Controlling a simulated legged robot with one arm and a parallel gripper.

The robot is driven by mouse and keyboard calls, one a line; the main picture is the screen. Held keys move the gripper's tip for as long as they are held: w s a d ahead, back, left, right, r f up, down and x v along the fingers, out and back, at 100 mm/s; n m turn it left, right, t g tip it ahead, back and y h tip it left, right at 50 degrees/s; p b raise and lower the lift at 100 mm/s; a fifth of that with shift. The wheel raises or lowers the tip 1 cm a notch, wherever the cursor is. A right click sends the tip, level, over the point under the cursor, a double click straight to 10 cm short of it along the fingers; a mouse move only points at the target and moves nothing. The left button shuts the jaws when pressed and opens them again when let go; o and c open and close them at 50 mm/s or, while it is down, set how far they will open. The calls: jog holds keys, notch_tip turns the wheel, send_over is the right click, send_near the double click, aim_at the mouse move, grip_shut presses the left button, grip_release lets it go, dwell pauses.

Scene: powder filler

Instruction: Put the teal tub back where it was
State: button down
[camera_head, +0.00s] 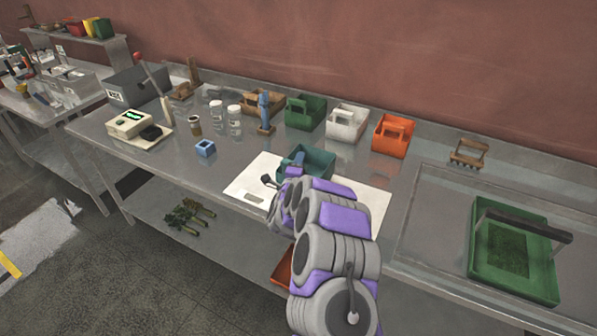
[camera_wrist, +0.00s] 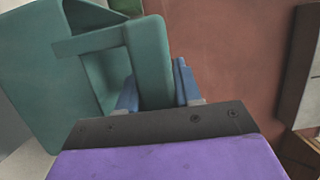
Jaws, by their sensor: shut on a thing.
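The teal tub (camera_head: 310,161) is over the white mat (camera_head: 246,185) near the front middle of the bench. In the wrist view the tub (camera_wrist: 35,85) fills the left side, and its handle wall lies between the blue fingers of my gripper (camera_wrist: 157,88). My gripper is shut on that wall. In the head view my purple and grey arm covers the fingers and part of the mat. I cannot tell whether the tub touches the mat.
A green tub (camera_head: 305,111), a white tub (camera_head: 347,123) and an orange tub (camera_head: 393,135) stand in a row at the back, beside a brown tub (camera_head: 262,101). A scale (camera_head: 140,128) and jars (camera_head: 217,117) stand left. A green tray (camera_head: 512,283) lies right.

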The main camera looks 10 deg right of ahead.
jog(key=shift+w+d, duration=0.1)
jog(key=shift+w, duration=0.05)
jog(key=f, duration=0.3)
jog(key=shift+a+f, duration=0.1)
jog(key=shift+a, duration=0.1)
jog(key=shift+a+f, duration=0.15)
jog(key=shift+f, duration=0.1)
jog(key=shift+a+r, duration=0.1)
jog(key=shift+a, duration=0.1)
jog(key=shift+d+b, duration=0.25)
jog(key=shift+b, duration=0.1)
jog(key=c, duration=0.8)
grip_release()
jog(key=shift+d, duration=0.15)
jog(key=shift+a, duration=0.25)
